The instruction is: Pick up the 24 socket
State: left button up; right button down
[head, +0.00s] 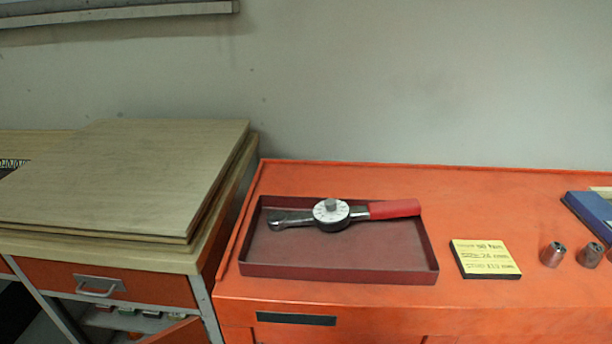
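Small metal sockets stand on the orange cabinet top at the right in the head view. One socket (553,254) is right of the yellow note, and another socket (590,255) stands beside it. Part of a third one (609,255) is cut by the right picture edge. No size marking can be read on them, so I cannot tell which is the 24 socket. Neither of my grippers is in view.
A torque wrench (332,214) with a red handle lies in a dark red tray (340,272). A blue case (588,215) is at the right edge. Wooden boards (120,175) lie on the left bench.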

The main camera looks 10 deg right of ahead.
aim_at(553, 254)
jog(key=l+z, duration=0.1)
jog(key=z, duration=0.3)
jog(key=i+z, duration=0.1)
jog(key=z, duration=0.3)
jog(key=i+l+z, duration=0.1)
jog(key=z, duration=0.75)
jog(key=i+z, duration=0.15)
jog(key=z, duration=0.25)
